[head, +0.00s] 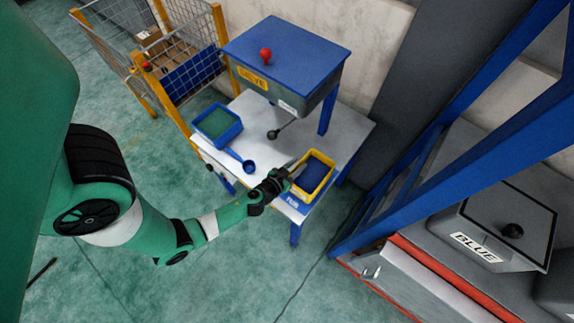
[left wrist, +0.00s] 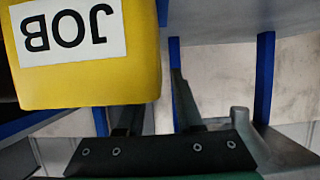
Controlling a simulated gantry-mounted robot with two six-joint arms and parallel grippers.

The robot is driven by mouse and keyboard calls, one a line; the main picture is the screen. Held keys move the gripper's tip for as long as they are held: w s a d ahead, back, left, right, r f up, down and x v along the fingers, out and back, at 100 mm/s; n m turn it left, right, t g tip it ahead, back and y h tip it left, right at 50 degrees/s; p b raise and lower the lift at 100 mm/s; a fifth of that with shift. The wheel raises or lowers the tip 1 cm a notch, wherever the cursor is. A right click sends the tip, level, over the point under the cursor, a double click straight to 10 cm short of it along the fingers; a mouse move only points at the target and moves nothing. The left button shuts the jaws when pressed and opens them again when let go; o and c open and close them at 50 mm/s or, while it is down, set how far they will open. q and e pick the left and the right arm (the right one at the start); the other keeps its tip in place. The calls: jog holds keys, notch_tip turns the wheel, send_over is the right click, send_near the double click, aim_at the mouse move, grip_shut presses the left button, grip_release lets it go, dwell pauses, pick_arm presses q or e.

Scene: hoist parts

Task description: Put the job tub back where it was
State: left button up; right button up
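The yellow job tub (head: 314,176) stands near the front right corner of the white table in the head view, with blue contents. Its JOB label shows upside down in the left wrist view (left wrist: 150,75). My left gripper (head: 296,170) is at the tub's left side. In the left wrist view my left gripper (left wrist: 157,115) has its fingers apart. One finger is partly hidden behind the tub's labelled face; the other is outside the tub's edge, with a visible gap. I cannot tell whether either finger touches the tub. My right gripper is not in view.
A blue tub (head: 217,125) with green contents and a blue scoop (head: 241,160) lie on the table's left. The blue-topped sieve (head: 285,52) stands behind. A wire cage (head: 180,50) is at back left. A blue-framed station with a BLUE bin (head: 490,240) is at right.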

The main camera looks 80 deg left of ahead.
pick_arm(q)
jog(key=v, duration=1)
jog(key=shift+s+b, duration=0.15)
jog(key=shift+b, duration=0.3)
jog(key=shift+r, duration=0.1)
jog(key=w+d+r+t, duration=0.1)
jog(key=w+r+t, duration=0.2)
jog(key=w+r, duration=0.65)
jog(key=w+d+r+t, duration=0.2)
jog(key=w+r, duration=0.4)
jog(key=r, duration=0.7)
jog(key=w+d+r+t, duration=0.1)
jog(key=w+r+t, duration=0.2)
jog(key=w+r, duration=0.65)
jog(key=s+d+r+m+t+h, duration=0.1)
jog(key=d+r+t+h, duration=0.15)
jog(key=r, duration=0.75)
jog(key=s+d+r+m+t+h, duration=0.15)
jog(key=d+r, duration=0.25)
jog(key=r, duration=0.6)
jog(key=s+d+r+m+t+h, duration=0.2)
jog(key=s+d+r+m+h, duration=0.1)
jog(key=r, duration=0.5)
jog(key=s+d+r+m+t+h, duration=0.3)
jog(key=s+r, duration=0.1)
jog(key=r, duration=0.3)
jog(key=shift+d+r+h, duration=0.2)
jog(key=shift+r+h, duration=0.2)
